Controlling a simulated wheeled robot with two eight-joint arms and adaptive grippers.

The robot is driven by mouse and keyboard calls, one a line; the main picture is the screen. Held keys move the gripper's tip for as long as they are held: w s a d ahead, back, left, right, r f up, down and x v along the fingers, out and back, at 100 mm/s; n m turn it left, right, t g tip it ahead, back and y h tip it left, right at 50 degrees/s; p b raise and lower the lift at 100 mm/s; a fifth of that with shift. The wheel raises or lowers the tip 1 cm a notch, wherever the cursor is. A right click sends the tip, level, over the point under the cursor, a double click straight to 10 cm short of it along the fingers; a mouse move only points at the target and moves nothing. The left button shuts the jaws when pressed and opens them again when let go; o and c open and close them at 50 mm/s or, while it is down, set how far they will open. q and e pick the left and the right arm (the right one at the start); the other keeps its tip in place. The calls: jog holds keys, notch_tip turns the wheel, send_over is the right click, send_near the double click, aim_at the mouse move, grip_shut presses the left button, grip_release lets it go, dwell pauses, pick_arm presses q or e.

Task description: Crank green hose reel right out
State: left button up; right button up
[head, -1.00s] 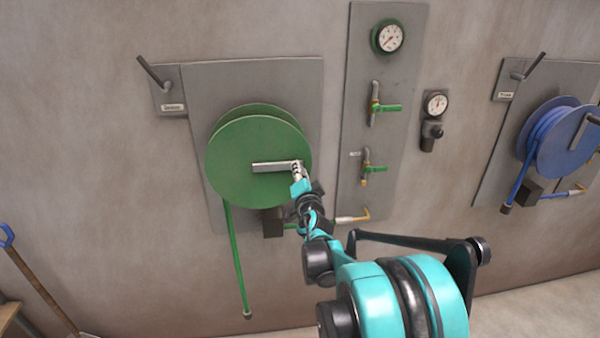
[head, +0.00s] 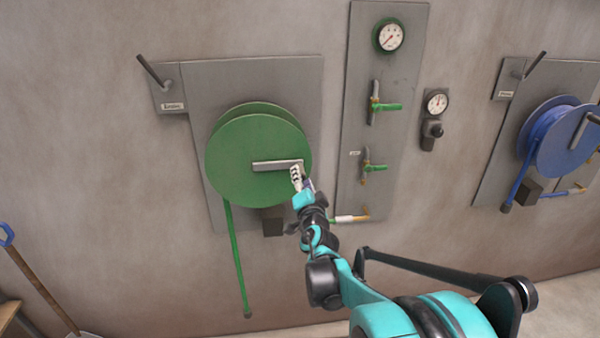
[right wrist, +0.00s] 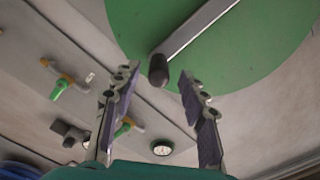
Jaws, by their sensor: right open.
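The green hose reel (head: 245,150) is mounted on a grey wall plate, with a green hose (head: 236,255) hanging from its lower left. Its grey crank arm (head: 272,166) points right across the reel face. In the right wrist view the crank arm (right wrist: 197,28) ends in a dark handle knob (right wrist: 158,70). My right gripper (head: 299,175) is at the crank's outer end. In the right wrist view the open right gripper (right wrist: 157,82) has its fingers on either side of the knob's line, with the knob near or just beyond the fingertips. Contact cannot be told. My left gripper is not in view.
A grey panel with a gauge (head: 390,37) and green-handled valves (head: 385,107) stands right of the reel. A smaller gauge unit (head: 435,118) and a blue hose reel (head: 565,140) are further right. A lever (head: 150,70) sits upper left; a wooden-handled tool (head: 40,290) leans lower left.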

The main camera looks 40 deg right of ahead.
jog(key=v, duration=0.6)
jog(key=shift+s+a, duration=0.25)
jog(key=shift+s, duration=0.05)
jog(key=s+a+f+n+g+y+b, duration=0.2)
jog(key=a+f+n, duration=0.4)
jog(key=a, duration=0.4)
jog(key=s+a+f+n+g+y+b, duration=0.2)
jog(key=s+a+f+n, duration=0.4)
jog(key=a+f, duration=0.3)
jog(key=s+a+f+n+g+y+b, duration=0.3)
jog(key=s+a+f+n+g+y, duration=0.1)
jog(key=a, duration=0.7)
notch_tip(320, 180, down, 4)
jog(key=shift+r+n+y, duration=0.1)
jog(key=shift+n+y, duration=0.8)
jog(key=shift+y, duration=0.1)
